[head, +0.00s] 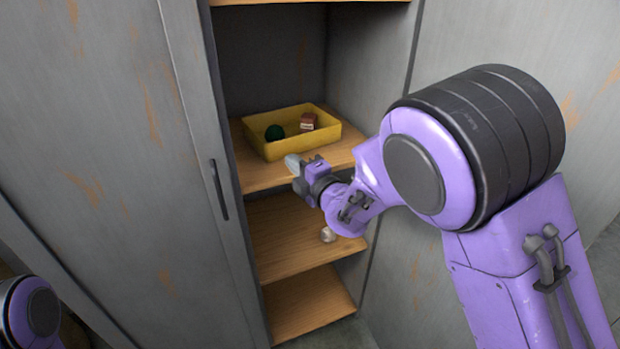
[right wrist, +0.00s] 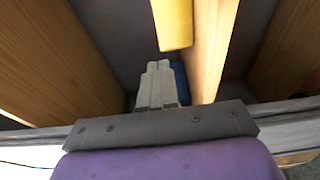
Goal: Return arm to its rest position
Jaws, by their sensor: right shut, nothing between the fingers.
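My right arm reaches from the right across the head view to an open cabinet. Its gripper (head: 294,164) is at the front of the shelf that bears a yellow tray (head: 290,149), close to the tray's near side. The jaws are shut and empty. In the right wrist view the two grey fingers (right wrist: 157,82) lie side by side, with a yellow piece of the tray (right wrist: 172,22) above them. A part of my left arm (head: 38,312) shows at the lower left of the head view; its gripper is out of view.
The tray holds a dark green ball (head: 274,132) and a small red-brown block (head: 308,121). A small pale round thing (head: 327,235) lies on the shelf below. The sliding door (head: 190,180) bounds the opening on the left. A blue thing (right wrist: 181,84) shows behind the fingers.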

